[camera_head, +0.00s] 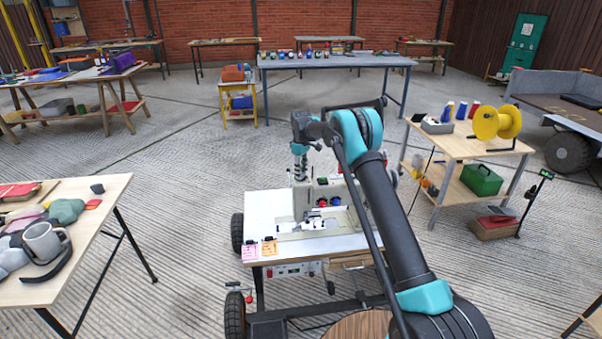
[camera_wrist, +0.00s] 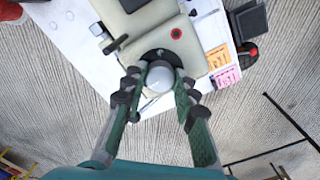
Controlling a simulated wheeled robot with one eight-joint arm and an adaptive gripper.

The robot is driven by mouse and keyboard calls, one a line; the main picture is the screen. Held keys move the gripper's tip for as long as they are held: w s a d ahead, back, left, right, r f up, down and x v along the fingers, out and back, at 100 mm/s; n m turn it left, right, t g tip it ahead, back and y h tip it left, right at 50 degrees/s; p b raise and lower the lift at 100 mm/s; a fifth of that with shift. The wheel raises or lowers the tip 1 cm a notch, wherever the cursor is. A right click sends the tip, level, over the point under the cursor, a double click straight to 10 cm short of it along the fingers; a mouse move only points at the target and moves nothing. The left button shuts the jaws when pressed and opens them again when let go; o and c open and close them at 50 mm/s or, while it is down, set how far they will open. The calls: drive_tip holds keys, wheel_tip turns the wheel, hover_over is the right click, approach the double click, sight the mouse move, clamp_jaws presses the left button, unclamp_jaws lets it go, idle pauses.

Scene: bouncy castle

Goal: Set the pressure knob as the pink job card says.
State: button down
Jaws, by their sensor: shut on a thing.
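My gripper (camera_wrist: 160,82) has its two fingers on either side of a round silver knob (camera_wrist: 158,74) with a dark collar, on a cream machine (camera_wrist: 178,45). It is shut on this knob. No label or scale is readable, so I cannot tell the setting. In the head view my gripper (camera_head: 300,174) reaches down at the left of the cream machine (camera_head: 325,192), and the knob is hidden. The pink job card (camera_head: 250,252) stands at the bench's front left corner; it also shows in the wrist view (camera_wrist: 228,78). Its writing is too small to read.
An orange card (camera_head: 269,247) stands beside the pink one. Red and blue knobs (camera_head: 328,202) sit on the machine's front. In the wrist view a red button (camera_wrist: 176,33) and a red-topped lever (camera_wrist: 252,52) are near. Tables stand left and right, with open floor between.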

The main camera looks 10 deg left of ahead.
drive_tip(key=shift+m, duration=0.3)
idle(0.4)
drive_tip(key=c, duration=1.2)
unclamp_jaws()
drive_tip(key=shift+r, duration=0.1)
wheel_tip(320, 180, up, 12)
drive_tip(key=shift+f, duration=0.1)
